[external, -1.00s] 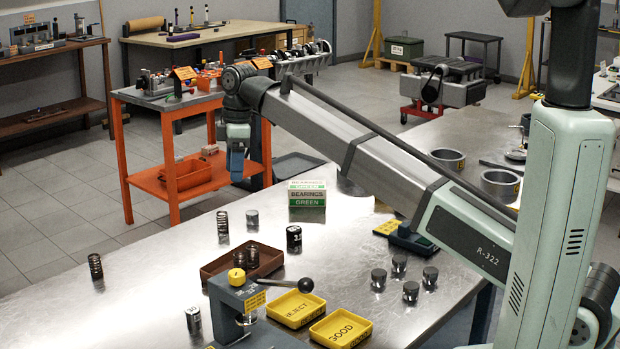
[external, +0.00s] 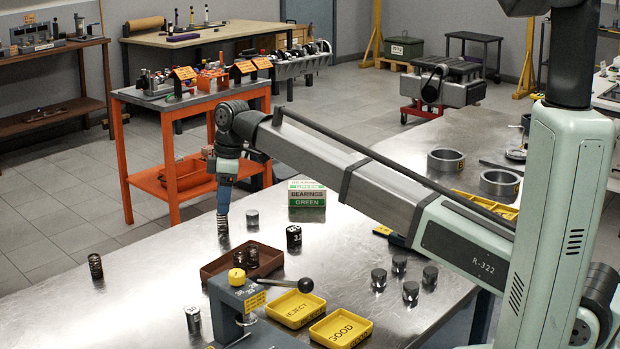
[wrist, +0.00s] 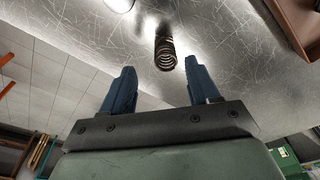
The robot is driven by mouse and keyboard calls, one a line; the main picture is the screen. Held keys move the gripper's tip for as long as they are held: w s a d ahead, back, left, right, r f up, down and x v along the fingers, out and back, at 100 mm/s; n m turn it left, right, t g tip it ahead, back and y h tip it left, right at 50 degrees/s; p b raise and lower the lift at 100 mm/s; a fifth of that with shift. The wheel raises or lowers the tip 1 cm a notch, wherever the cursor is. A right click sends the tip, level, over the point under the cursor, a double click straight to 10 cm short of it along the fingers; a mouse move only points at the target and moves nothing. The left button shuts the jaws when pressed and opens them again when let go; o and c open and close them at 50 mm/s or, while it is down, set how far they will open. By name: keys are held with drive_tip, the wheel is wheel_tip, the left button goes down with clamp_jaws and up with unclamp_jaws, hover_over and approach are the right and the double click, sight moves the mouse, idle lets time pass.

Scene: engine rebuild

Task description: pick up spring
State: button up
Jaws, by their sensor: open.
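A dark coil spring (external: 223,226) stands upright on the metal table, behind the brown tray. In the wrist view the spring (wrist: 165,54) lies ahead of my fingertips, roughly centred between them. My gripper (external: 223,208) points down just above this spring; in the wrist view its two blue fingers (wrist: 160,72) are spread apart with nothing between them. Whether the fingertips reach down beside the spring's top is hard to tell. Another dark spring (external: 95,266) stands at the table's left, and further springs (external: 252,255) stand in the brown tray.
The brown tray (external: 212,271) is close in front of the spring. A grey cylinder (external: 252,219) and a black marked cylinder (external: 294,238) stand to the right. A bearings box (external: 307,202) is behind. A lever press (external: 238,300) and yellow trays (external: 296,308) are in front.

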sight(222, 217)
drive_tip(key=shift+s+a+f, duration=0.1)
drive_tip(key=shift+s+f, duration=0.05)
drive_tip(key=shift+f, duration=0.7)
drive_tip(key=shift+s+a+f, duration=0.1)
drive_tip(key=shift+f, duration=0.75)
drive_tip(key=shift+s+a+f, duration=0.1)
drive_tip(key=shift+s+f, duration=0.05)
drive_tip(key=shift+f, duration=0.7)
drive_tip(key=shift+c, duration=0.2)
drive_tip(key=c, duration=1.1)
